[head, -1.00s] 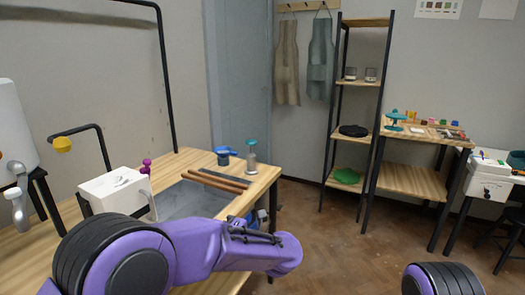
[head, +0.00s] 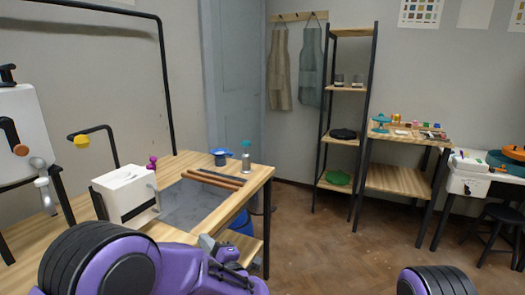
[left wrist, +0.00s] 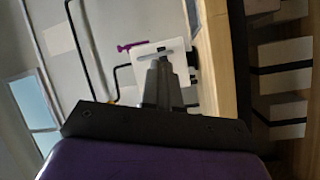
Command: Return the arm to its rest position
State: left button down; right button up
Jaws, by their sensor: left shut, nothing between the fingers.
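My left arm comes in at the bottom left of the head view, purple with a black ribbed joint. The grey tip of my left gripper (head: 207,242) shows just past the arm, near the front edge of the wooden table (head: 255,186). In the left wrist view its fingers (left wrist: 161,78) are together with nothing between them. A white box (head: 125,193) stands on the table beyond the arm; a white slotted face (left wrist: 146,52) shows behind the fingers in the wrist view. My right gripper is out of view; only a dark joint of my right arm shows at the bottom.
The table holds a grey inset slab (head: 185,207), brown rods (head: 215,181), a blue cup (head: 220,157) and a bottle (head: 246,157). A yellow-tipped black pipe (head: 82,141) stands at left. A shelf rack (head: 340,142) is further back.

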pick_arm(q)
jog(key=s+a+f+m+g+h, duration=0.1)
jog(key=s+a+f+m+h, duration=0.2)
jog(key=f, duration=0.4)
jog(key=s+a+f+m+g+h+p, duration=0.1)
jog(key=s+a+f+m+h, duration=0.1)
jog(key=s+f+m, duration=0.4)
jog(key=s+a+f+m+g+h, duration=0.2)
jog(key=s+f+m+h, duration=0.15)
jog(key=f, duration=0.45)
jog(key=s+a+f+g, duration=0.2)
jog(key=s+f, duration=0.1)
jog(key=s, duration=0.6)
jog(key=s+a+f+g+p, duration=0.1)
jog(key=s+a+f+g, duration=0.1)
jog(key=s, duration=0.7)
jog(key=s+a+f+m+g+p, duration=0.1)
jog(key=s+a+f+g, duration=0.2)
jog(key=s, duration=0.6)
jog(key=shift+s+a+f+g, duration=0.2)
jog(key=shift+a+f+g, duration=0.15)
jog(key=shift+a, duration=0.4)
